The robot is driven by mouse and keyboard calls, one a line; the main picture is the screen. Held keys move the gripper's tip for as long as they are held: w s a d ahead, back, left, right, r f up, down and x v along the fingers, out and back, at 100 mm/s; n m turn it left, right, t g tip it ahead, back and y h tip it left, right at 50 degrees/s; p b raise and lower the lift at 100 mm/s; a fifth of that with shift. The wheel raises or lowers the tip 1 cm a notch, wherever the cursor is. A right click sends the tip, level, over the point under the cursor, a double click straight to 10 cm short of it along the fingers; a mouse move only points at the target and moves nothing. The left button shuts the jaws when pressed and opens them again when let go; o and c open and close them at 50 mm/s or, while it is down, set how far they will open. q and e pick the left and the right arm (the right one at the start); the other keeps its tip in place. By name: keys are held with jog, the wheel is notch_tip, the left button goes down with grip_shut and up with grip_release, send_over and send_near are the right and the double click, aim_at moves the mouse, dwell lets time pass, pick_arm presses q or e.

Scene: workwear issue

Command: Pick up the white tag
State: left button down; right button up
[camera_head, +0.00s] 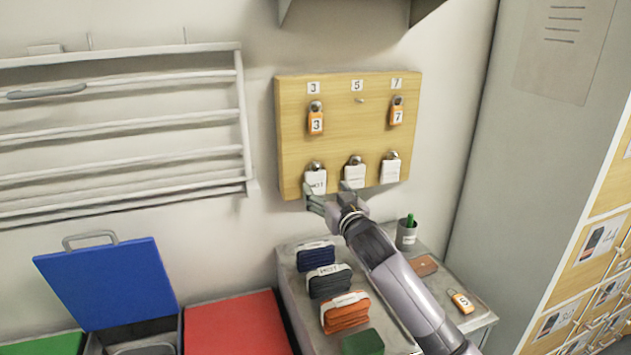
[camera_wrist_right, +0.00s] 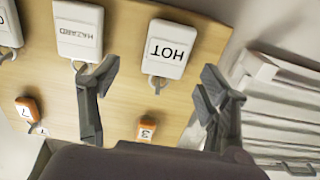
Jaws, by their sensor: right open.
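Three white tags hang in the lower row of a wooden board (camera_head: 345,120) on the wall. The left one, marked HOT (camera_head: 316,182), also shows in the right wrist view (camera_wrist_right: 170,48). The middle one, marked HAZARD in the wrist view (camera_wrist_right: 78,32), is in the head view too (camera_head: 354,176). The third tag (camera_head: 390,171) is at the right; its text is unreadable. My right gripper (camera_head: 329,197) is open and empty just below the board. In the wrist view its fingers (camera_wrist_right: 160,75) are spread on either side of the HOT tag, apart from it. My left gripper is not visible.
Orange tags 3 (camera_head: 316,122) and 7 (camera_head: 397,115) hang above; the peg under 5 is bare. Orange tag 5 (camera_head: 461,302) lies on the cabinet below, near folded cloths (camera_head: 330,282), a dark cup (camera_head: 406,236) and a brown wallet-like item (camera_head: 424,266). A white rack (camera_head: 120,130) is left.

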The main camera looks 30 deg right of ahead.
aim_at(316, 182)
jog(key=x, duration=0.1)
jog(key=p+x, duration=0.1)
jog(key=x, duration=0.2)
jog(key=shift+w+a+p, duration=0.25)
jog(key=shift+a+p, duration=0.1)
jog(key=shift+p, duration=0.05)
jog(key=shift+w+d, duration=0.1)
jog(key=shift+w, duration=0.3)
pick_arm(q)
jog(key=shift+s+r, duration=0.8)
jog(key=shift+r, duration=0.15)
pick_arm(e)
jog(key=shift+c, duration=0.5)
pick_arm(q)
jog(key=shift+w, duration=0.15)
pick_arm(e)
jog(key=c, duration=0.9)
